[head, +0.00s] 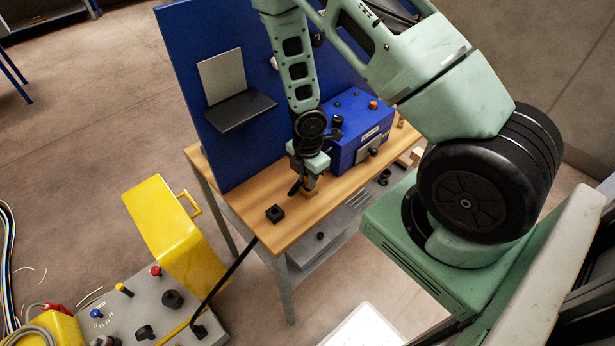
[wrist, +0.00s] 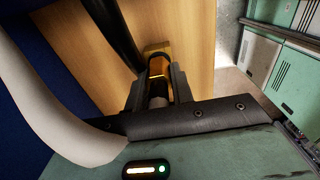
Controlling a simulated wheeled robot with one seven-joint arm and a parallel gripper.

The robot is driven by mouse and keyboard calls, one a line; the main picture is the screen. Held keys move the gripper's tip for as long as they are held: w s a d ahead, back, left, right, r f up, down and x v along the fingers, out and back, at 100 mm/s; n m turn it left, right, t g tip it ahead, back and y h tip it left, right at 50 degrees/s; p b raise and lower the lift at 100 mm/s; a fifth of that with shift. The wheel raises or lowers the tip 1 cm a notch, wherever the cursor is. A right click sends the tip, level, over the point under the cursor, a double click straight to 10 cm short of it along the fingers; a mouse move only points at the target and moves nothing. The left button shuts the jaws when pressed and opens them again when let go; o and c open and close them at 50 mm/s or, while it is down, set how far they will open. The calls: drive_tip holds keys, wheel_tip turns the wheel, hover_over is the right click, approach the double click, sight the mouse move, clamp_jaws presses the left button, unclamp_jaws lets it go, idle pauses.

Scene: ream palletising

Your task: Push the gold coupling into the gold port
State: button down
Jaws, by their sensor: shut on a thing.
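My gripper (wrist: 158,84) is shut on the gold coupling (wrist: 157,67), a short dark cylinder with a gold band, seen between the two fingers in the wrist view. The gold port (wrist: 157,47) is a gold block on the wooden table just beyond the coupling. The coupling's front end meets or nearly meets the port; I cannot tell how deep it sits. In the head view my gripper (head: 308,178) points down at the table top, with the gold port (head: 309,192) small below it. The coupling is mostly hidden there by the fingers.
A blue box (head: 360,130) with knobs stands right behind my gripper on the wooden table (head: 300,222). A blue upright panel (head: 225,150) rises behind. A dark hose (wrist: 120,35) runs beside the port. A yellow-grey console (head: 150,310) stands front left.

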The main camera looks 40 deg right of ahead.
drive_tip(key=shift+r+p, duration=1.1)
drive_tip(key=shift+r, duration=0.15)
wheel_tip(320, 180, up, 4)
drive_tip(key=p, duration=0.4)
